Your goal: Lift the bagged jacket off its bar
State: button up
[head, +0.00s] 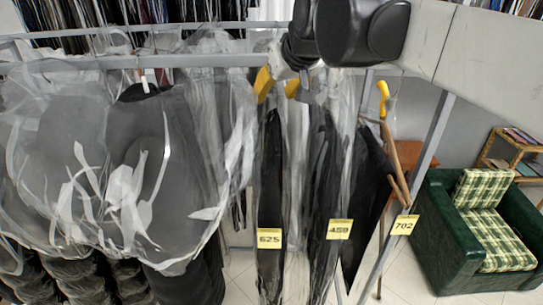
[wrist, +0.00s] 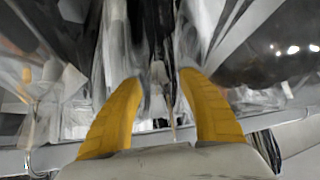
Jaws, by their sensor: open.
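Several garments in clear plastic bags hang from a metal rail (head: 190,61) in the head view. A dark bagged jacket (head: 150,130) hangs at left with white strips on its plastic. Narrower dark bagged garments hang near the middle, one with tag 625 (head: 269,238) and one with tag 459 (head: 340,229). I cannot tell which is the task's jacket. My gripper (head: 278,87) is open at the top of the narrower bags, its yellow fingers apart. In the wrist view, clear plastic shows between and beyond the fingers (wrist: 160,90); I cannot tell whether they touch it. Hanger hooks there are hidden or blurred.
A tag 702 (head: 405,224) hangs by a slanted metal post (head: 433,140), near a yellow-handled cane or umbrella (head: 383,92). A green armchair (head: 447,235) stands at right, with a wooden shelf (head: 513,150) behind. Tiled floor shows between the rack and the chair.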

aim_at(274, 96)
jog(key=x, duration=0.3)
jog(key=shift+w+f, duration=0.15)
jog(key=shift+c, duration=1.4)
grip_shut()
jog(key=shift+r+p, duration=0.25)
jog(key=shift+p, duration=0.05)
